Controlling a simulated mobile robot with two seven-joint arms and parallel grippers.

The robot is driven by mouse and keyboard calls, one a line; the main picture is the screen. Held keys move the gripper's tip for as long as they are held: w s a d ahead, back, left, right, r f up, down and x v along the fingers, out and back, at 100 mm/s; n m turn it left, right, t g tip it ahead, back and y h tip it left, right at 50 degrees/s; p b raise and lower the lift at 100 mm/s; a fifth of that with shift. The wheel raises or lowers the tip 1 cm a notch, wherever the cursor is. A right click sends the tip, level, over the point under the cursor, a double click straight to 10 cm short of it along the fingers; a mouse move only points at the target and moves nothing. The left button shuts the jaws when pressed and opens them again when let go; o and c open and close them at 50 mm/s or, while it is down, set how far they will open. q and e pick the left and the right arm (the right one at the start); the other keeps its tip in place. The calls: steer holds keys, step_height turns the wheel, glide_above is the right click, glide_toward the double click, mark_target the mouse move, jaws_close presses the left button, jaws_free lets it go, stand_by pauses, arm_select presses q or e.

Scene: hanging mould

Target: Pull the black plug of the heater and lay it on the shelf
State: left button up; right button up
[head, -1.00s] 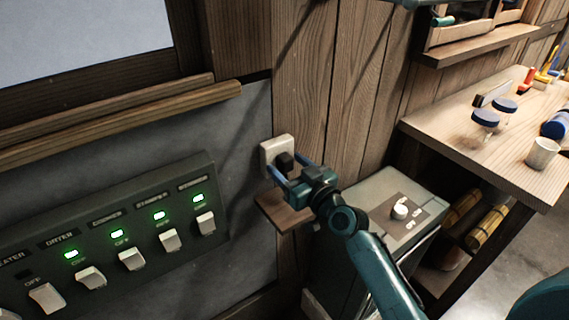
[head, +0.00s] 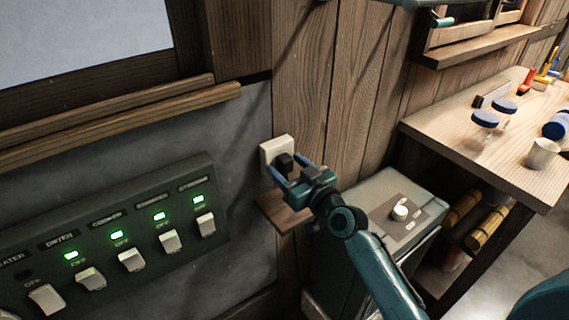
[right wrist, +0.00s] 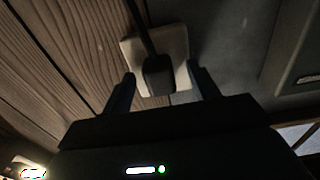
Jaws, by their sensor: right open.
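The black plug (head: 285,162) sits in the white wall socket (head: 272,152). It also shows in the right wrist view (right wrist: 157,75), with a dark cable running up from it and the pale socket plate (right wrist: 178,46) behind. My right gripper (head: 290,174) is open, its two fingers pointing at the socket, one on either side of the plug with gaps between. In the right wrist view my right gripper's fingertips (right wrist: 158,80) flank the plug. The small wooden shelf (head: 285,217) is on the wall just below the socket, partly hidden by my right gripper. My left gripper is not in view.
A dark switch panel (head: 120,240) with several lit green lamps is at the lower left; the heater switch at its left end has no lit lamp. A grey cabinet (head: 375,190) stands below right. A wooden workbench (head: 470,140) carries jars and a cup (head: 542,153).

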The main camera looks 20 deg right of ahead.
steer(key=shift+c, duration=0.3)
jaws_close()
stand_by(0.5)
steer(key=p+v, duration=0.1)
steer(key=v, duration=0.5)
stand_by(1.0)
